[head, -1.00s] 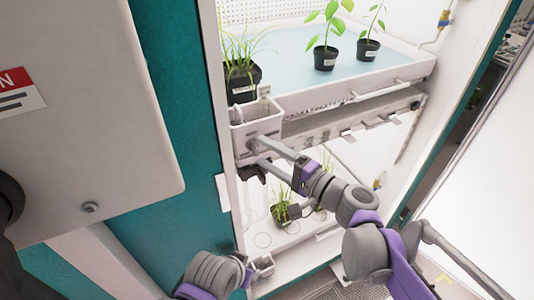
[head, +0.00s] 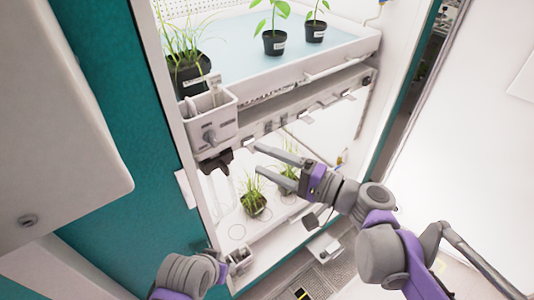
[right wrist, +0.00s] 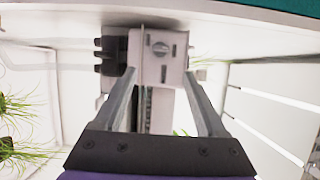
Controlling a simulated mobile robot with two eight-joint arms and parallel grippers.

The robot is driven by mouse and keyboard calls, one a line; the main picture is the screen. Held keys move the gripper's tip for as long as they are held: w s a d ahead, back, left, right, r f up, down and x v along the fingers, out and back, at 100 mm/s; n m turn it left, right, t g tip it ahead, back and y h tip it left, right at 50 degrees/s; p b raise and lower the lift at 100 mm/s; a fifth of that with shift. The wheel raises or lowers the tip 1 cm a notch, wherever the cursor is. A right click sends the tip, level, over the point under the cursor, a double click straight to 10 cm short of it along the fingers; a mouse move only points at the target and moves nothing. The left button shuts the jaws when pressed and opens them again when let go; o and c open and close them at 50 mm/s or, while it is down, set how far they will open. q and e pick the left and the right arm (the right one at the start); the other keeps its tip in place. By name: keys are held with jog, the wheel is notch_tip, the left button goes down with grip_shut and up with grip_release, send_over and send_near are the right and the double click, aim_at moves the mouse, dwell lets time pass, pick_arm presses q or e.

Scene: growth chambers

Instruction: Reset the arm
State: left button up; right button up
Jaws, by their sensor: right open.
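My right gripper (head: 262,158) is open and empty in the head view, in front of the gap below the upper tray, to the right of and below a white box with a knob (head: 210,125). In the right wrist view its two fingers (right wrist: 160,97) are spread, with the pale box face (right wrist: 158,55) beyond them. My left arm (head: 190,275) shows at the bottom of the head view; its gripper cannot be made out clearly.
The upper tray (head: 345,52) holds potted plants, among them a grassy pot (head: 187,72) and a leafy pot (head: 275,42). Grassy plants (head: 253,203) stand on the lower shelf. A teal chamber frame (head: 140,130) is at left. The white open door (head: 480,130) is at right.

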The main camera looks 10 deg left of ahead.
jog(key=s+d+f+n+h, duration=0.1)
jog(key=s+d+f+h, duration=0.4)
jog(key=f, duration=0.3)
jog(key=s+d+f+n+h, duration=0.1)
jog(key=s+d+f+h, duration=0.3)
jog(key=d+f, duration=0.3)
jog(key=s+d+f+n+h, duration=0.1)
jog(key=s+d+f+h, duration=0.1)
jog(key=d, duration=0.5)
jog(key=s+d+f+h, duration=0.3)
jog(key=d+f+h, duration=0.2)
jog(key=d, duration=0.3)
jog(key=shift+s+n+h+p, duration=0.35)
jog(key=shift+n+h, duration=0.05)
jog(key=shift+h, duration=0.2)
